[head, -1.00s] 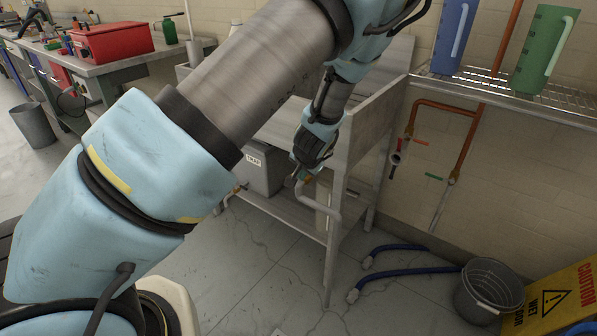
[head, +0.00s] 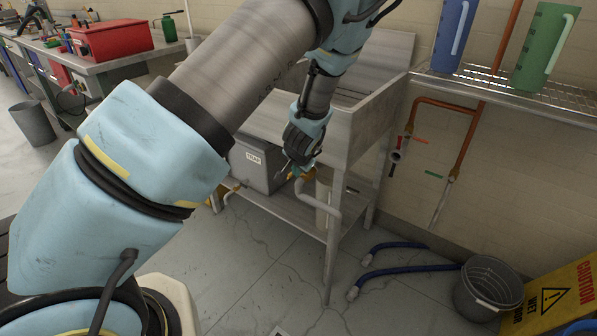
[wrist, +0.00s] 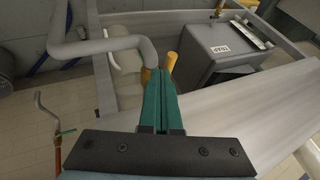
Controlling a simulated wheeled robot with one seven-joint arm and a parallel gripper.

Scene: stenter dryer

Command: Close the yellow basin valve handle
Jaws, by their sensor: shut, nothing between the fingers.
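The yellow valve handle (wrist: 171,61) shows in the wrist view just beyond my fingertips, beside the end of the grey drain pipe (wrist: 100,46) under the basin. In the head view, yellow parts of the valve (head: 294,174) show at the top of the bent pipe, below the steel basin (head: 372,118), partly hidden by my gripper. My gripper (head: 285,170) points down beside the valve. In the wrist view its green fingers (wrist: 161,76) are shut together with nothing between them. They overlap the valve in the picture; I cannot tell whether they touch it.
A grey box labelled TRAP (head: 252,165) stands on the lower shelf close to my gripper. The basin's front leg (head: 333,240) rises at right. Blue hoses (head: 400,270) and a grey bucket (head: 488,290) lie on the floor at right. The floor in front is mostly clear.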

